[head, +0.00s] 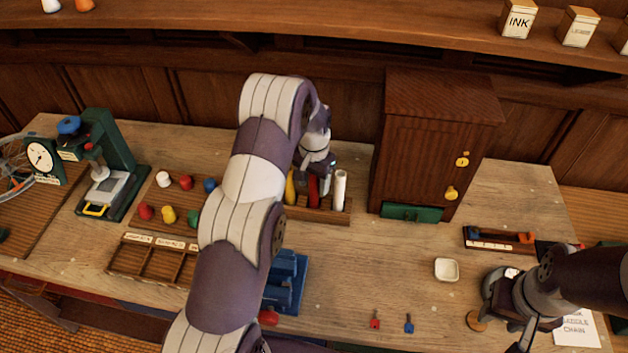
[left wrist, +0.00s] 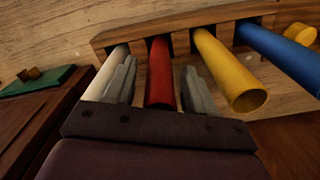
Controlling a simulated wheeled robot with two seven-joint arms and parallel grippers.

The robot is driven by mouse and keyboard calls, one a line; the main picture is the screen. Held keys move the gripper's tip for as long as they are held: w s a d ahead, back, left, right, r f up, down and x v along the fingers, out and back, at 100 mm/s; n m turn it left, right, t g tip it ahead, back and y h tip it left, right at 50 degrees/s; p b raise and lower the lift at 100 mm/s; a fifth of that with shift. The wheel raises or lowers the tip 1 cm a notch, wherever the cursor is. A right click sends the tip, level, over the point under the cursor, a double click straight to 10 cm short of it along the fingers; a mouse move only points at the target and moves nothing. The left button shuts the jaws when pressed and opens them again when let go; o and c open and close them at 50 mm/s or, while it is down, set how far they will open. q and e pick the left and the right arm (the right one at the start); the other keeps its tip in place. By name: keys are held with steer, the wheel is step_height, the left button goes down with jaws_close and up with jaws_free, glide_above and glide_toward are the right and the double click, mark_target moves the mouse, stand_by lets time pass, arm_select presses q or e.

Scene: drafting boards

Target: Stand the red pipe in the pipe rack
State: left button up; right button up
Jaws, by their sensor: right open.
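The red pipe (head: 313,191) stands in a slot of the wooden pipe rack (head: 325,215), between the yellow pipe (head: 290,188) and the white pipe (head: 340,188). My left gripper (head: 318,170) is above the rack. In the left wrist view the fingers of my left gripper (left wrist: 158,85) are on either side of the red pipe (left wrist: 160,70), with gaps showing, so it is open around the pipe. The blue pipe (left wrist: 280,55) is in the rack too, hidden by my arm in the head view. My right gripper (head: 520,335) is open at the lower right, its fingers partly hidden.
A wooden cabinet (head: 430,145) stands just right of the rack. Blue blocks (head: 288,280) lie in front, partly behind my left arm. A white dish (head: 446,269), a red piece (head: 375,319) and a blue piece (head: 409,323) lie on the bench. Bench space between them is clear.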

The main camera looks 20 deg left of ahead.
arm_select(q)
steer(key=shift+r, duration=0.15)
step_height(320, 180, up, 6)
steer(key=b, duration=0.2)
steer(key=shift+w+r+b, duration=0.1)
steer(key=shift+r+b, duration=0.15)
steer(key=shift+b, duration=0.05)
step_height(320, 180, up, 5)
steer(key=p, duration=0.4)
steer(key=shift+r, duration=0.35)
steer(key=shift+s+d+r+p, duration=0.2)
steer(key=shift+s+r+p, duration=0.05)
steer(key=shift+s+p, duration=0.15)
steer(key=s+d, duration=0.3)
steer(key=s, duration=0.9)
steer(key=s+d+r+n+t, duration=0.1)
steer(key=s+d, duration=0.3)
steer(key=s, duration=0.7)
steer(key=shift+s+d+r, duration=0.15)
steer(key=shift+s+r, duration=0.1)
steer(key=shift+s, duration=0.1)
